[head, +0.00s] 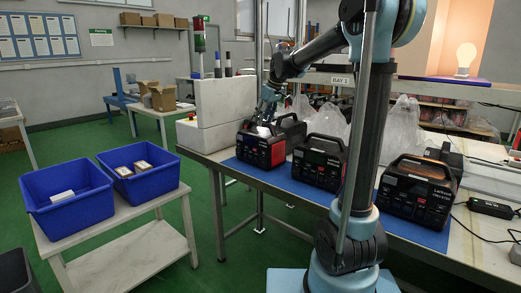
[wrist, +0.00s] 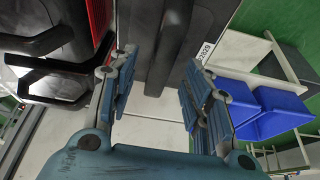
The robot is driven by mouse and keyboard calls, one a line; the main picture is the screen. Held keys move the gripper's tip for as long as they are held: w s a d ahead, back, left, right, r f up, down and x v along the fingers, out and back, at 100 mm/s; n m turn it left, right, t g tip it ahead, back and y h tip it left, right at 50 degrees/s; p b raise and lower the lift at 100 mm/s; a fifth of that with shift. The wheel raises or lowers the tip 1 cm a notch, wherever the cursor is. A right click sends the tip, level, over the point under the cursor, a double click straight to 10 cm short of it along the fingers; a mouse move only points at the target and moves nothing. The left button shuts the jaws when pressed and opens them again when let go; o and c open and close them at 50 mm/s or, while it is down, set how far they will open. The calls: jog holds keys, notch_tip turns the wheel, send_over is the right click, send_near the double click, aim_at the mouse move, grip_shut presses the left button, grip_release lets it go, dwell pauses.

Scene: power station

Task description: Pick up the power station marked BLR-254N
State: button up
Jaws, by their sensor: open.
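Several power stations with top handles stand on the bench. In the head view a red-and-black one (head: 261,150) is at the left, another red-and-black one (head: 320,163) is in the middle, and a black one (head: 414,192) is at the right. A dark one (head: 291,128) is partly hidden behind the left one. I cannot read BLR-254N on any of them. My gripper (head: 266,118) is above the left group. In the wrist view my gripper (wrist: 158,92) is open, with a dark handle-like bar (wrist: 170,45) beyond and between its fingers, apparently untouched.
Blue mats (head: 300,184) lie under the front units. A white box (head: 222,100) stands left of the gripper, close to the arm. Clear plastic bags (head: 400,122) are behind. Two blue bins (head: 68,195) stand on a side table at the left.

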jog(key=shift+x, duration=1.95)
jog(key=shift+w, duration=0.1)
grip_shut()
